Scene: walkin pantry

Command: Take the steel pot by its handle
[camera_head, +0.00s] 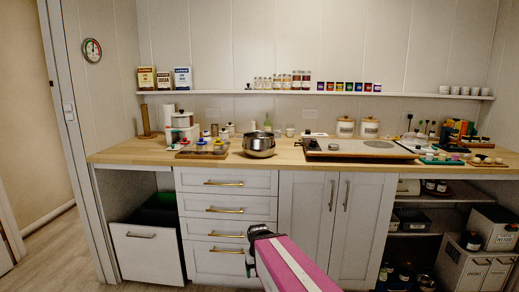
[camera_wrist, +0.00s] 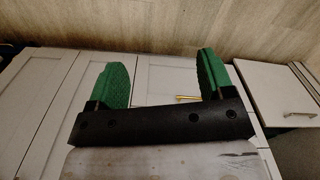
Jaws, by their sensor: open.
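The steel pot (camera_head: 259,145) stands on the wooden counter (camera_head: 290,159), left of the middle in the head view. It is round and shiny. Its handle is too small to make out clearly. My gripper (camera_head: 250,262) is low in front of the cabinet fronts, below the counter and apart from the pot. In the wrist view my gripper (camera_wrist: 160,85) has two green finger pads standing wide apart with nothing between them. The pot is not in the wrist view.
A tray with small jars (camera_head: 202,149) stands left of the pot, and a cooktop (camera_head: 357,148) stands to its right. Cabinet drawers (camera_head: 226,183) are below the pot. An open bin drawer (camera_head: 146,249) juts out at left.

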